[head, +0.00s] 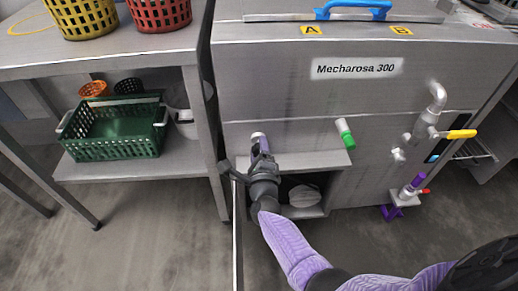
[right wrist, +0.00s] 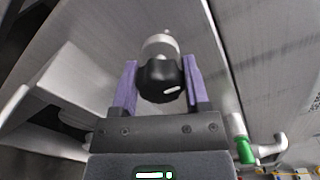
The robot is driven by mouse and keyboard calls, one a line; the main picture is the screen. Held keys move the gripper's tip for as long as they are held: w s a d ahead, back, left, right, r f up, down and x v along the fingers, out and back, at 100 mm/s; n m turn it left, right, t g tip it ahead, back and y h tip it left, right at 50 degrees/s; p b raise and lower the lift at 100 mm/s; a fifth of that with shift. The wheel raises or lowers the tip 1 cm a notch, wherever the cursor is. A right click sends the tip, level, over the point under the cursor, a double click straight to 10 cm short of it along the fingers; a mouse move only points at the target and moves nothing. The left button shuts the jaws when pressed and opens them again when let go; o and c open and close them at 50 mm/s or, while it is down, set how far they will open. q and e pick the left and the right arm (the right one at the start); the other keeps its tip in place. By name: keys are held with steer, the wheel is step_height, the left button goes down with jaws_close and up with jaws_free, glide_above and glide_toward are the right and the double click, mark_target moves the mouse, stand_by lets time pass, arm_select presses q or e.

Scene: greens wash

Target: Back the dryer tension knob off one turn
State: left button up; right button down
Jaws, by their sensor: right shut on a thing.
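The tension knob (right wrist: 158,80) is black with a short white mark on its face. It sits on a pale round shaft (right wrist: 160,45) at the front of the grey machine (head: 290,95) labelled "Mecharosa 300". My right gripper (right wrist: 159,70) has its purple fingers on both sides of the knob and is shut on it. In the head view my right gripper (head: 262,146) is at the left of the machine's front, above an open recess, and hides most of the knob. My left gripper is in neither view.
A green-handled part (head: 345,133) sticks out to the right of the knob, with a yellow-handled tap (head: 460,134) farther right. A steel table (head: 120,55) with baskets and a green crate (head: 118,146) on its shelf stands at left.

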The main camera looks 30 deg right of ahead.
steer(key=shift+c, duration=0.4)
jaws_free()
